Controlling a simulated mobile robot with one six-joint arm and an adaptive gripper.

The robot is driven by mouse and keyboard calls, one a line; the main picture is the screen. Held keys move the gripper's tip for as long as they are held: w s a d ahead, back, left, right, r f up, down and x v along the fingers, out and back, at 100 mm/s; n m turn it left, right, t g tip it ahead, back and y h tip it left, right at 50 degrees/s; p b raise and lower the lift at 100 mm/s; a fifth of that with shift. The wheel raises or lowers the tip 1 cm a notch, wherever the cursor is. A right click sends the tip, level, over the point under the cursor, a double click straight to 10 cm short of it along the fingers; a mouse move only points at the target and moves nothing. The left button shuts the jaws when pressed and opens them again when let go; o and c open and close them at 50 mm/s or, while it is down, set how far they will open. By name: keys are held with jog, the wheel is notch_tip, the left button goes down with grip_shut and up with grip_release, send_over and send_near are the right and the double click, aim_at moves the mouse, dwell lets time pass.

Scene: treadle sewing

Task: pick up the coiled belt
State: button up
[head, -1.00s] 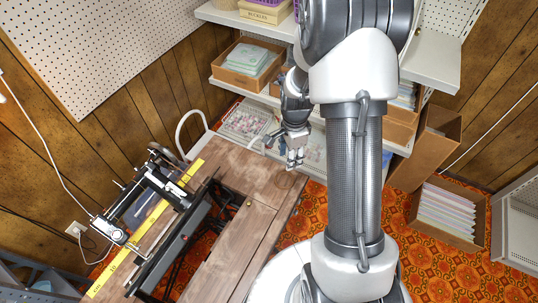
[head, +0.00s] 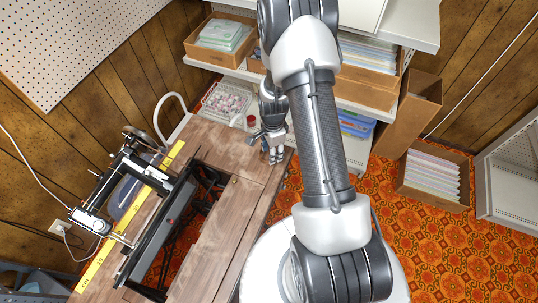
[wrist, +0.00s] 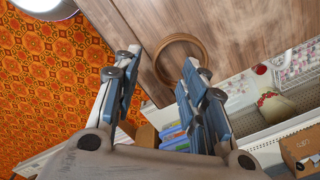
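The coiled belt is a thin brown ring (wrist: 158,60) lying flat on the wooden table top (wrist: 228,20) in the wrist view. My gripper (wrist: 162,58) is open, with its two blue-grey fingers spread and the tips around the near part of the ring. Nothing is held between the fingers. Whether the tips touch the belt or hover above it, I cannot tell. In the head view my gripper (head: 272,156) points down at the table's far right corner, and I cannot make out the belt there.
The sewing machine (head: 125,178) and a yellow ruler (head: 128,220) are on the table's left part. A small red-and-white jar (head: 251,122) stands close behind my gripper. Shelves with boxes (head: 218,42) rise behind. Patterned floor (head: 405,240) lies beyond the table edge.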

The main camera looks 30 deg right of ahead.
notch_tip(320, 180, down, 5)
jog(key=shift+s+r+b, duration=0.1)
jog(key=shift+b, duration=0.75)
jog(key=shift+c, duration=0.4)
grip_shut()
